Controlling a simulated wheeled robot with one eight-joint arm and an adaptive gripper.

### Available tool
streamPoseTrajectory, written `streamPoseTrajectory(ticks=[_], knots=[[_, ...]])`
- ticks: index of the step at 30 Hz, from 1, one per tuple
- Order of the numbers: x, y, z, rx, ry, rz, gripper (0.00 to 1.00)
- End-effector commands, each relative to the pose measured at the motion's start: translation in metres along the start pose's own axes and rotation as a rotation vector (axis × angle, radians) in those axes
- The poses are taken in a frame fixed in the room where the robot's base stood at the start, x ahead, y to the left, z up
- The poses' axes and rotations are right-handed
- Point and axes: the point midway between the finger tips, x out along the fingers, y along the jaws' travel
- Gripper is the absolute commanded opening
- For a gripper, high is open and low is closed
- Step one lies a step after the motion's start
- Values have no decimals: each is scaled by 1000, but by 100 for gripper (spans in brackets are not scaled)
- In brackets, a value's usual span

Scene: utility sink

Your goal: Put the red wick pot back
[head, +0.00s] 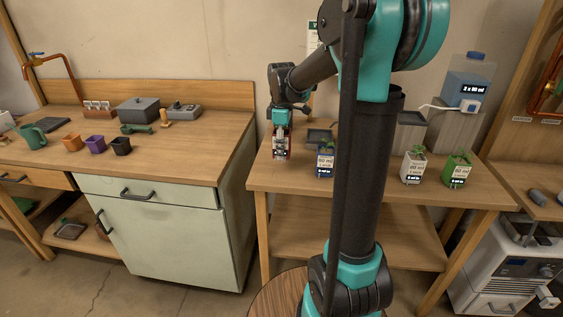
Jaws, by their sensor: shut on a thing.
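The red wick pot (287,152) is at the left end of the right-hand wooden table, directly under my gripper (281,146). My gripper points down and is shut on the pot, covering much of it; only red edges and parts of its pale front show. I cannot tell whether the pot's base touches the table. A blue wick pot (325,163) with a label and a small green plant stands just to its right. A white pot (413,167) and a green pot (457,171), both with plants and labels, stand farther right.
My arm column hides the table's middle. Small grey trays (319,136) (411,118) sit behind the pots. A water tank (467,82) with a white tube stands at the back right.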

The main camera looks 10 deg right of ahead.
Motion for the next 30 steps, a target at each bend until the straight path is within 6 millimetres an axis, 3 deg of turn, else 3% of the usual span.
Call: streamPoseTrajectory(ticks=[15, 27, 28, 30], knots=[[54, 0, 0, 0, 0, 0, 9], [59, 0, 0, 0, 0, 0, 9], [59, 0, 0, 0, 0, 0, 53], [59, 0, 0, 0, 0, 0, 62]])
